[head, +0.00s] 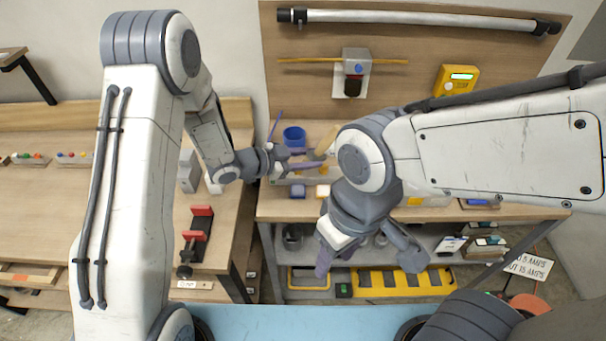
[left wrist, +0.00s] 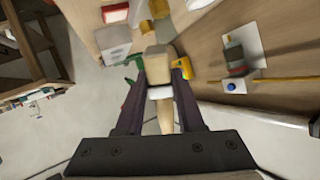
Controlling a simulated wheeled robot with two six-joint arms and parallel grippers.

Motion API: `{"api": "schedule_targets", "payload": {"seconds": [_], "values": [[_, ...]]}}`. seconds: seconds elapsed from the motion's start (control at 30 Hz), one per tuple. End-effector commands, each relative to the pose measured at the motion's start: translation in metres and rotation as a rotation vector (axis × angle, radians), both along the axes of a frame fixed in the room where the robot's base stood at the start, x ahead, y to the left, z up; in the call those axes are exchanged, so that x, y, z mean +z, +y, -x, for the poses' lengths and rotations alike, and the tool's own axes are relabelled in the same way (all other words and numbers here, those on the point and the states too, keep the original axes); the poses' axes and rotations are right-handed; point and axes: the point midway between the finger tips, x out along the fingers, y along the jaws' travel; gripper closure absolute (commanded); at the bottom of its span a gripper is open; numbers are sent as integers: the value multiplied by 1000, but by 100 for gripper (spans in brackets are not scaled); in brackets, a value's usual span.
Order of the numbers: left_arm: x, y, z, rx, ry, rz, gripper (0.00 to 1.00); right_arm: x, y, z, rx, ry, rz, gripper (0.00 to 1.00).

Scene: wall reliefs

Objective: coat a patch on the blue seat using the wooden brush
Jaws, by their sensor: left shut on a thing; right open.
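My left gripper (head: 308,160) is shut on the wooden brush (head: 326,141), above the back workbench. In the left wrist view, the brush (left wrist: 165,113) sits between the two dark purple fingers (left wrist: 160,82), with a tan handle, a white band and a tan block beyond it. My right gripper (head: 368,262) is open and empty, hanging in front of the bench's lower shelf. I cannot make out a seat for sure; a flat light-blue surface (head: 300,322) lies at the bottom of the head view.
A blue cup (head: 294,136) stands on the back workbench (head: 520,212), near my left gripper. A yellow meter (head: 456,80) and a device with a yellow rod (head: 355,68) are on the wooden wall panel. A red-jawed vise (head: 197,232) is on the left bench. My right arm covers much of the back bench.

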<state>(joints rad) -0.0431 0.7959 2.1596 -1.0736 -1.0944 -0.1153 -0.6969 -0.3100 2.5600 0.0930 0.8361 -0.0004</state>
Motion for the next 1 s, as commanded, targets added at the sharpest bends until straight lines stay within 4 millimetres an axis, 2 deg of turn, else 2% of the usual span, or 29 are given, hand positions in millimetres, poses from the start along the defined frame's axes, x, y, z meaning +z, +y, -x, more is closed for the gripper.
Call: {"api": "schedule_targets", "payload": {"seconds": [0.23, 0.6, 1.0], "values": [[0, 0, 0, 0, 0, 1, 100, 0, 0, 0, -2, 0, 0, 50], [-22, 15, 0, 10, 25, 90, 100, -23, 0, 0, -1, 0, 0, 50], [-20, 16, 1, 10, 30, 104, 100, -20, 0, 0, -1, 0, 0, 50]]}}
